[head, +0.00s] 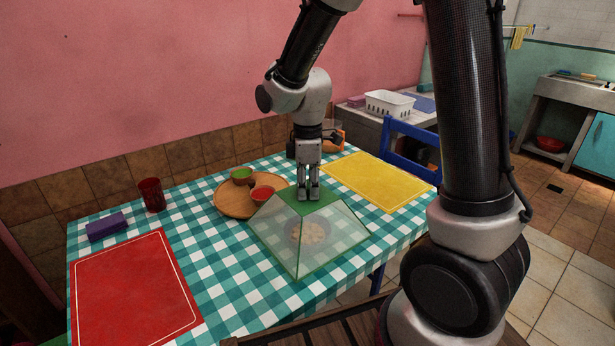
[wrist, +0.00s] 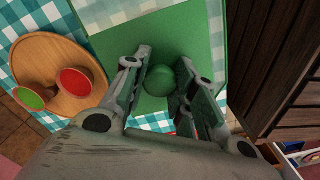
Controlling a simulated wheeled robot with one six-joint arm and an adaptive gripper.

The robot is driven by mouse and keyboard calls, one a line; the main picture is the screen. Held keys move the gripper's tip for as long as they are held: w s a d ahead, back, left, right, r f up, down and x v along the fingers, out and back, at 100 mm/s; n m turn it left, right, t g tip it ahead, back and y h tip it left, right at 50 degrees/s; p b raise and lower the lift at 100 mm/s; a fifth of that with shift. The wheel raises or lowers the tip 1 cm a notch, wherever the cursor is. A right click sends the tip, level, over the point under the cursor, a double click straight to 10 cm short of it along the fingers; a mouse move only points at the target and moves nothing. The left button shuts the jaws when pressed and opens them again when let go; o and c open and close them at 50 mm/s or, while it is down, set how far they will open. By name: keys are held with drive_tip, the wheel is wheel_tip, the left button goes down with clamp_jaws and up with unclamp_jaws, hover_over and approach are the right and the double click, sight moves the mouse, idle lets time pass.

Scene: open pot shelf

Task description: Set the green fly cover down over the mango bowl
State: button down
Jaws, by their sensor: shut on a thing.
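The green fly cover (head: 338,228) is a see-through pyramid with green edges and a flat green top. My gripper (head: 308,196) points down at its top in the head view. In the wrist view, my gripper (wrist: 165,60) has its fingers on either side of the cover's round green knob (wrist: 187,80) and is shut on it. The mango bowl (head: 308,233) shows dimly through the cover's side, with pale pieces in it. The cover surrounds the bowl in the head view and looks upright. I cannot tell whether its lower rim touches the cloth.
A yellow mat (head: 378,181), red mat (head: 130,290), red cup (head: 152,194) and purple block (head: 106,227) lie around on the checked tablecloth (head: 225,270).

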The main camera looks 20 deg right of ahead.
sight(308, 202)
drive_tip(key=shift+f, duration=2.6)
drive_tip(key=c, duration=1.1)
unclamp_jaws()
wheel_tip(308, 202, up, 12)
